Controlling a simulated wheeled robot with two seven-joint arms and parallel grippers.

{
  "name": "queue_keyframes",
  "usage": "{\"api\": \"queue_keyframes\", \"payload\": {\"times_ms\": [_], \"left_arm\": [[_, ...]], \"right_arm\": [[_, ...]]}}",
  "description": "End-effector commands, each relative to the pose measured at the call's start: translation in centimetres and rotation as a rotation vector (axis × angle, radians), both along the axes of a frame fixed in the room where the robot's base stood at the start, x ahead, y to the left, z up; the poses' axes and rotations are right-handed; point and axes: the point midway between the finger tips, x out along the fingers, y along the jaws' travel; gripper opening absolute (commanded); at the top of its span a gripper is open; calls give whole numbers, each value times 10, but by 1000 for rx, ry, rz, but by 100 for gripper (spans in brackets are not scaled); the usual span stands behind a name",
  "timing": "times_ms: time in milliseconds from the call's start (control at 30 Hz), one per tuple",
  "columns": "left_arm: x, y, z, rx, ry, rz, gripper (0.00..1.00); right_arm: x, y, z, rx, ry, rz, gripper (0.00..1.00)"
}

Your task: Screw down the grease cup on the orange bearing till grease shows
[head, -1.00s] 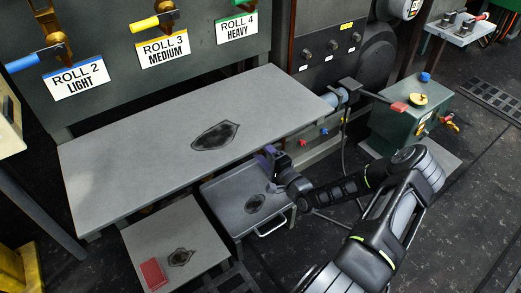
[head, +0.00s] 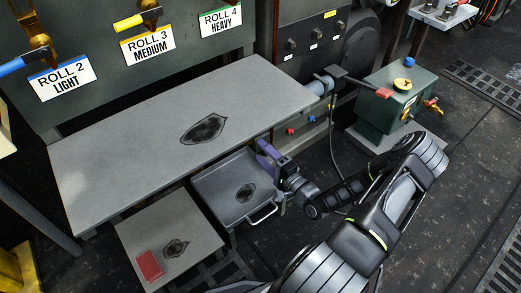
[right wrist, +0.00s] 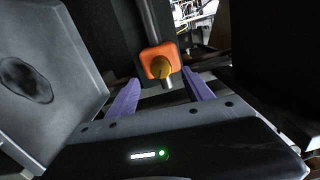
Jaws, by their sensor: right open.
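The orange bearing (right wrist: 159,59) shows in the right wrist view, mounted on a dark frame. A brass-yellow grease cup (right wrist: 161,68) sits on its front. No grease can be made out there. My right gripper (right wrist: 163,92) has its two purple fingers apart, with the bearing and cup beyond and roughly between the tips. Nothing is held. In the head view my right gripper (head: 268,155) is beside the grey table's right front edge, over the side of the small tray; the bearing is hidden there. My left gripper is not in view.
A long grey table (head: 110,160) and a small tray with a handle (head: 215,185) lie left of my right gripper. A green box (head: 390,105) with a red-ended lever stands right. Open floor lies at right.

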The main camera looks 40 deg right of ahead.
Motion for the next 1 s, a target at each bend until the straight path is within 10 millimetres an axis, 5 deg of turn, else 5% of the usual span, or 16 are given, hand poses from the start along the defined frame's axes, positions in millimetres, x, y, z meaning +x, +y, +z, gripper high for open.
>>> {"api": "queue_keyframes", "payload": {"times_ms": [433, 567, 667, 833, 1000], "left_arm": [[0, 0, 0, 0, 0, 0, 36], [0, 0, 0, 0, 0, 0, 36], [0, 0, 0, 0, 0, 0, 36], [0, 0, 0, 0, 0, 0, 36], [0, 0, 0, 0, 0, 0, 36]], "right_arm": [[1, 1, -1, 0, 2, 1, 60], [9, 16, -7, -16, 37, 22, 60], [21, 47, -21, -50, 110, 64, 60], [31, 143, -64, -196, 338, 236, 60], [-14, 252, -113, -452, 619, 539, 60]]}}
